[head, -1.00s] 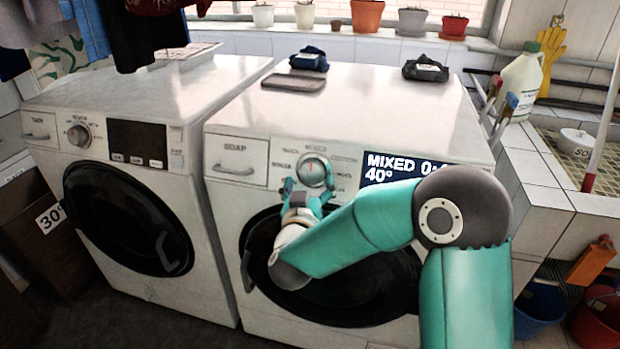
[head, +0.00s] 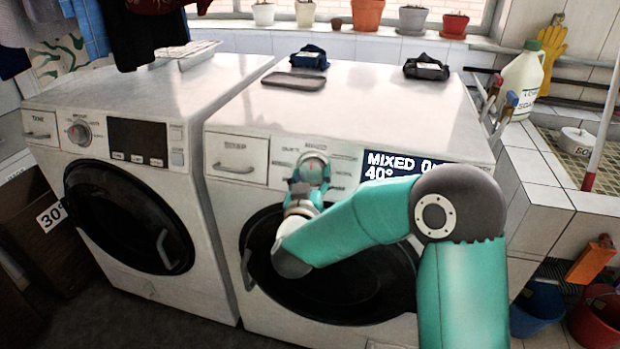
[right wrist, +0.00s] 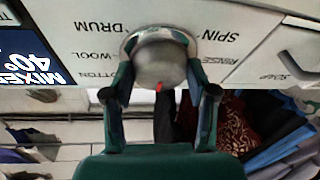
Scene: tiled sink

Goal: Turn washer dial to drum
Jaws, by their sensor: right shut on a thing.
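The right washer (head: 270,285) has a round silver dial (head: 313,163) on its panel. My right gripper (head: 312,178) has its fingers on both sides of the dial, shut on it. In the right wrist view, which is upside down, the dial (right wrist: 160,62) sits between the two green fingers, and its red mark is at the picture's bottom, near the label-free side. Labels around it read DRUM (right wrist: 95,27), SPIN, WOOL, RINSE and COTTON. The display (head: 400,165) reads MIXED and 40°, partly hidden by my arm. My left gripper does not show.
A second washer (head: 120,225) stands at the left. A soap drawer (head: 237,157) is left of the dial. A grey tray (head: 293,81) and dark cloth bundles lie on the right washer's top. A sink (head: 575,150) and buckets are at the right.

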